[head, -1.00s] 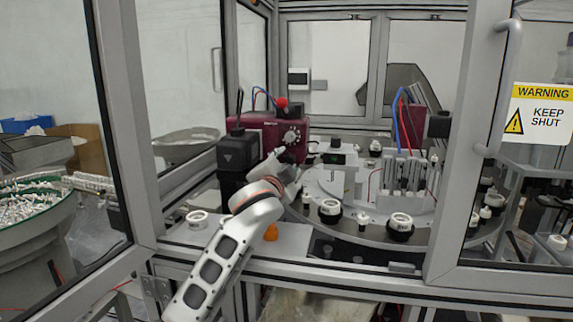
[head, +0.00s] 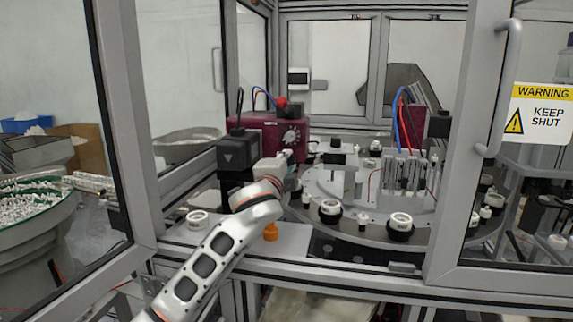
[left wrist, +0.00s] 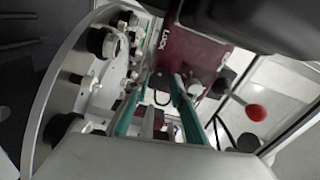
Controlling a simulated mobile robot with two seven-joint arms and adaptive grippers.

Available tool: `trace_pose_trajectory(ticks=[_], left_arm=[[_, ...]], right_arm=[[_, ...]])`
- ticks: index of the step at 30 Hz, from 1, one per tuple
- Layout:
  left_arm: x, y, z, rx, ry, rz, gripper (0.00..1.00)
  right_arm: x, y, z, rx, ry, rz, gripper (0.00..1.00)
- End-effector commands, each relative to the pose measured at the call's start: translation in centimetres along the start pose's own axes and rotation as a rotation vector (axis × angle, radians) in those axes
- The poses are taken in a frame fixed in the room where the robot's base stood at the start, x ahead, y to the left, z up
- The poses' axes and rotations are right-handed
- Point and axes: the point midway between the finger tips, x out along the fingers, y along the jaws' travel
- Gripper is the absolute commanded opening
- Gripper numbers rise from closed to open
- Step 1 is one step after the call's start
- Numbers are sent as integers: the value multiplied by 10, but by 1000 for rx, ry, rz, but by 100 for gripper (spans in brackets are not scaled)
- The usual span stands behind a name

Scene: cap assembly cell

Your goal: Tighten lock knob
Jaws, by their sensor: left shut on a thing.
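The maroon unit (head: 268,122) stands at the back left of the cell, with a round dial on its front. In the left wrist view its face (left wrist: 205,48) bears the word LOCK. My left gripper (left wrist: 158,80) reaches up to this face, with its two green-lined fingers on either side of the spot below the label. It is shut on the lock knob, which is mostly hidden between the fingertips. In the head view my left wrist covers the grip. My right gripper is not in view.
A red ball knob (head: 282,102) tops the unit. A black block (head: 238,155) stands left of it. The round table (head: 385,232) with white and black parts lies to the right. An orange piece (head: 270,232) and a white ring (head: 197,219) are near the front edge.

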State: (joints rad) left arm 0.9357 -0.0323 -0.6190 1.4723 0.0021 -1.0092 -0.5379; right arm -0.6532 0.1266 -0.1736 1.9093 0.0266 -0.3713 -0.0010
Motion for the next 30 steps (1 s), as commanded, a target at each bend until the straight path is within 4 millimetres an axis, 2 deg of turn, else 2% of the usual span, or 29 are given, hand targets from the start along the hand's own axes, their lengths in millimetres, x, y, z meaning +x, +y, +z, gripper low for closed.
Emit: trace_pose_trajectory(ticks=[5, 6, 7, 8, 20, 25, 30], left_arm=[[0, 0, 0, -2, 0, 0, 3], [0, 0, 0, -3, 0, 0, 32], [0, 0, 0, -3, 0, 0, 40], [0, 0, 0, -3, 0, 0, 41], [-3, 0, 0, -5, 1, 0, 41], [-20, 1, 0, -7, 2, 0, 41], [-51, 1, 0, -7, 1, 0, 41]], right_arm=[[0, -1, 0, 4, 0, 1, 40], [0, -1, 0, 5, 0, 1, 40], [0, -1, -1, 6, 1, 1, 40], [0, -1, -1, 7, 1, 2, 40], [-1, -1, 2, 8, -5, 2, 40], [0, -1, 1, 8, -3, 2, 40], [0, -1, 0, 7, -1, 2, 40]])
